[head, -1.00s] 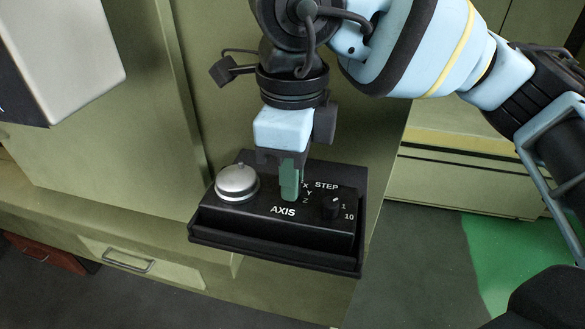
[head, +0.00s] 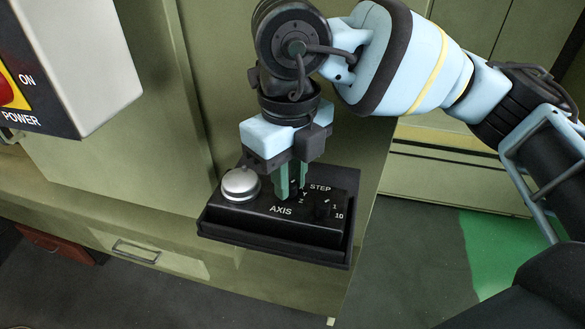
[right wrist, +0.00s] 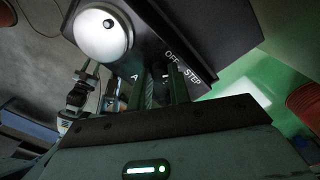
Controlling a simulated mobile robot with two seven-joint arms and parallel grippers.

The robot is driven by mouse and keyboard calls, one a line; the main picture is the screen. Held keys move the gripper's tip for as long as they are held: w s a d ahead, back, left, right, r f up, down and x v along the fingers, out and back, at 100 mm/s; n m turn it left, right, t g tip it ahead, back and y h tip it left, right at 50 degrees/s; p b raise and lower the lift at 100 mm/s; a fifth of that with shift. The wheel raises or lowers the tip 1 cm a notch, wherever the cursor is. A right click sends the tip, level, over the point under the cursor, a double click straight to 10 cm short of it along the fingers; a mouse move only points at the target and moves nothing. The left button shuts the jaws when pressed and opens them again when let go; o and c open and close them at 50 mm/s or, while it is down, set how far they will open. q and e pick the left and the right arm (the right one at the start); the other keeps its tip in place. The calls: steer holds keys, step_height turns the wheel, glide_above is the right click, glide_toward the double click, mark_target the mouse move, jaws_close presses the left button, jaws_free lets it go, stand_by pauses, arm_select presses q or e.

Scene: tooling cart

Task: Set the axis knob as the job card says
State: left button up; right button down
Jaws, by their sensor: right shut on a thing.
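The black control box (head: 262,224) sits in a black tray on the green cabinet and bears the labels AXIS and STEP. My right gripper (head: 292,192) points down at the axis knob (head: 293,186), its two green fingers shut around it. The fingers hide most of the knob, so I cannot tell which mark it points at. Y and Z show beside it; X is hidden in the head view. In the right wrist view the fingers (right wrist: 163,88) reach the box face, where OFF and STEP are readable. No job card shows.
A silver domed button (head: 240,184) stands left of the knob, close to the gripper. The small step knob (head: 322,209) is at the right, by 1 and 10. A grey power box (head: 85,70) with a red switch hangs at upper left.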

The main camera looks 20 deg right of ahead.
arm_select(q)
steer(key=shift+w+a+r+p, duration=0.15)
steer(key=shift+w+r+p, duration=0.2)
steer(key=shift+w+r, duration=0.2)
arm_select(e)
steer(key=shift+m, duration=0.8)
arm_select(q)
steer(key=shift+r, duration=0.1)
steer(key=shift+w, duration=0.1)
arm_select(e)
steer(key=c, duration=1.3)
jaws_free()
arm_select(q)
steer(key=shift+r, duration=0.15)
arm_select(e)
steer(key=shift+r, duration=3.9)
